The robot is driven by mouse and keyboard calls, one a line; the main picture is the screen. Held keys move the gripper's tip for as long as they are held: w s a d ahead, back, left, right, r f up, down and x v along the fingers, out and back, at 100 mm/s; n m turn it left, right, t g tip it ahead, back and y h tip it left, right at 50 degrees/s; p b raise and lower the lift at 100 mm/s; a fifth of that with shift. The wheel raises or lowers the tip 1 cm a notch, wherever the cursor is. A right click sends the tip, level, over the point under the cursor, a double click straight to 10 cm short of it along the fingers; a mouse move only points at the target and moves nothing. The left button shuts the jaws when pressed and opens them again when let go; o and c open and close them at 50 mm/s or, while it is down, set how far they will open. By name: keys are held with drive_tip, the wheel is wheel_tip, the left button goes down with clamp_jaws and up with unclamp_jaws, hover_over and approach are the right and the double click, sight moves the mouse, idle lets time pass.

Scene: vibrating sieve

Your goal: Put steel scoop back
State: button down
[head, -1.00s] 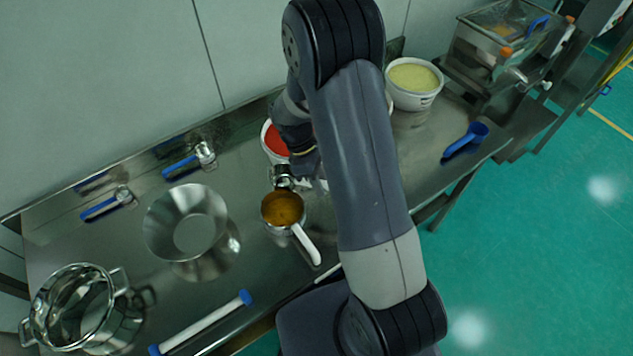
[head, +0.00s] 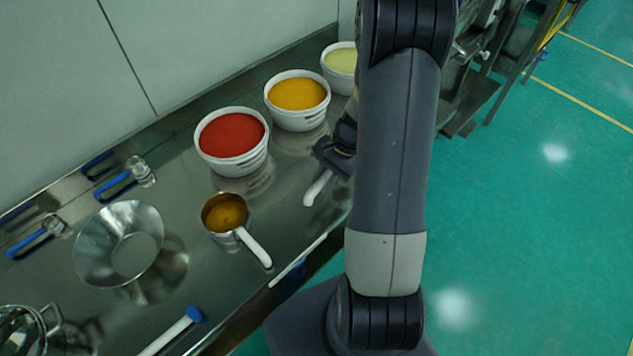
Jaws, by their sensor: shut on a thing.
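My gripper (head: 335,158) is at the right of the two nearer tubs, close to the arm link that covers part of it. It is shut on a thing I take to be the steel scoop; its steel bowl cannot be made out. A white handle-like piece (head: 318,188) shows just below the gripper, pointing down-left. I cannot tell whether it belongs to the held thing or touches the table.
The steel table (head: 185,200) holds a white-handled pan (head: 225,213) with orange-brown contents. Tubs of red (head: 233,170), orange (head: 298,120) and pale yellow (head: 340,80) stand along the back. A steel funnel (head: 95,245) stands left; a blue-ended white rod (head: 170,335) lies in front.

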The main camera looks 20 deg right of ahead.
drive_tip(key=shift+f+b, duration=2.05)
drive_tip(key=shift+f, duration=1)
drive_tip(key=shift+f, duration=0.3)
drive_tip(key=c, duration=0.7)
unclamp_jaws()
drive_tip(key=shift+r, duration=0.15)
drive_tip(key=shift+r+p, duration=2.25)
drive_tip(key=shift+r, duration=1.15)
